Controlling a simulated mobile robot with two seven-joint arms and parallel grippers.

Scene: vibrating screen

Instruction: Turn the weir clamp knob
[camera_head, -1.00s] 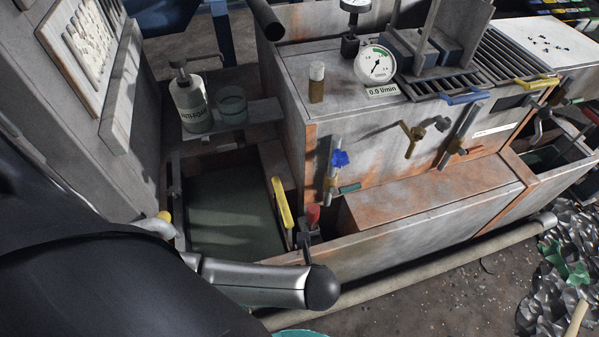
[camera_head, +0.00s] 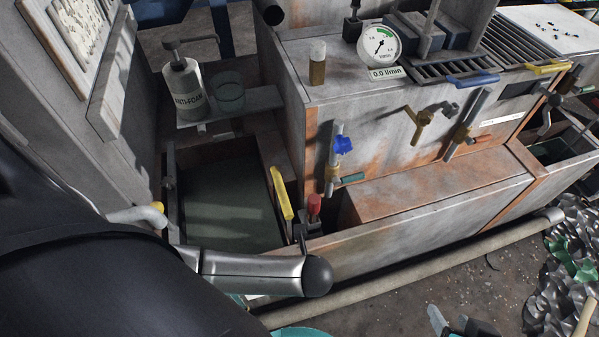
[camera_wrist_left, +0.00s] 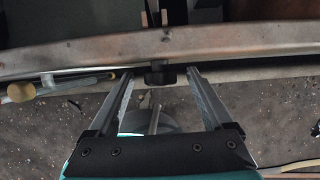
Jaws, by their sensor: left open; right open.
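A dark clamp (camera_head: 302,238) sits on the tank's front rim beside a red-topped knob (camera_head: 314,204). In the left wrist view a black knob (camera_wrist_left: 160,76) lies just below the metal rim. I cannot tell for certain which knob is the weir clamp's. My left gripper (camera_wrist_left: 160,90) is open, with its fingertips on either side of the black knob in that view; contact is not clear. In the head view my left arm hides the left fingers. My right gripper (camera_head: 460,325) is open and empty at the bottom edge, over the floor.
A yellow-handled bar (camera_head: 281,193) lies along the tank (camera_head: 225,205). A blue-handled valve (camera_head: 342,146) and a brass valve (camera_head: 420,120) stick out from the front panel. A long pipe (camera_head: 420,274) runs below. Metal scrap (camera_head: 565,270) lies at right.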

